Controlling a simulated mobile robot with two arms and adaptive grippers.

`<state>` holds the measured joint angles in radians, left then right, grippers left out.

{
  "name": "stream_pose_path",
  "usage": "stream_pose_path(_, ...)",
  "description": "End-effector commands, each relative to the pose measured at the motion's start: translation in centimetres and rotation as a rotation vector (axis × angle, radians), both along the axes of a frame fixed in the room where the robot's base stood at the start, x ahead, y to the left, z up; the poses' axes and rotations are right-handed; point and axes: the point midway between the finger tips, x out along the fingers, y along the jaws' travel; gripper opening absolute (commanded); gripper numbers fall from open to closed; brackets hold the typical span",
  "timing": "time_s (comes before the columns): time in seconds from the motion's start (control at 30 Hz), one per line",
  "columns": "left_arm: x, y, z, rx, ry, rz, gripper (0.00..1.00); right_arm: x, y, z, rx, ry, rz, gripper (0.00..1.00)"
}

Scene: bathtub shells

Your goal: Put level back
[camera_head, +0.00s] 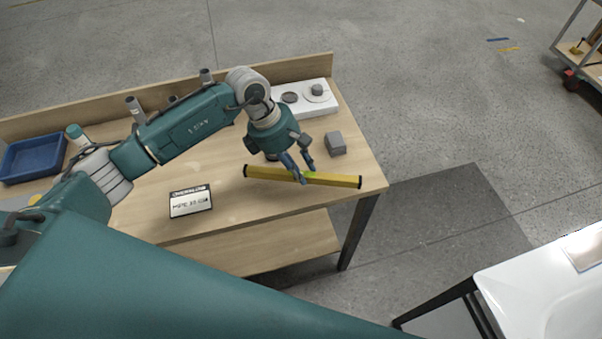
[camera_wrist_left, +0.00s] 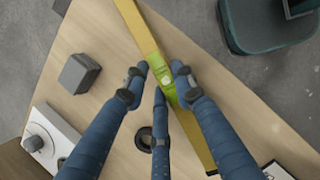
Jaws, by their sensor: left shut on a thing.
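The level is a long yellow bar (camera_head: 338,180) with black ends and a green middle. It lies across the right part of the wooden workbench in the head view, near its front edge. It runs diagonally through the left wrist view (camera_wrist_left: 133,22). My left gripper (camera_head: 304,175) is shut on the level at its green middle. The fingers of this gripper (camera_wrist_left: 163,82) are on both sides of the bar in the left wrist view. I cannot tell whether the level touches the benchtop. My right gripper is not in view.
The workbench (camera_head: 240,222) holds a grey block (camera_head: 335,143), a white block with round parts (camera_head: 318,103), a labelled black-and-white card (camera_head: 190,201) and a blue tray (camera_head: 34,158). A dark ring (camera_wrist_left: 143,138) shows below the fingers. A white surface (camera_head: 545,295) stands at lower right.

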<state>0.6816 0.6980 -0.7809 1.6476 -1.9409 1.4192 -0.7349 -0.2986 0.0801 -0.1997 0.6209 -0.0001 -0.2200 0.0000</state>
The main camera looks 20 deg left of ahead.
Motion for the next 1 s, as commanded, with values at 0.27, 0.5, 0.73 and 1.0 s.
stream_pose_path(0.27,0.0,0.0,-3.4,-0.001,0.001,0.001,0.0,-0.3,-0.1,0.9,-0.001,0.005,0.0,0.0)
stream_pose_path(0.5,0.0,0.0,-3.5,-0.001,0.0,0.0,0.0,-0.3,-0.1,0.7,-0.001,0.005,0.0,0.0)
stream_pose_path(0.73,-0.1,0.0,-3.6,0.001,0.001,0.0,0.45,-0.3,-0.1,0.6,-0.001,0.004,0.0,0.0)
stream_pose_path(1.0,-0.1,0.0,-3.2,0.001,0.001,0.001,0.45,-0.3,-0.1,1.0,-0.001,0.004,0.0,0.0)
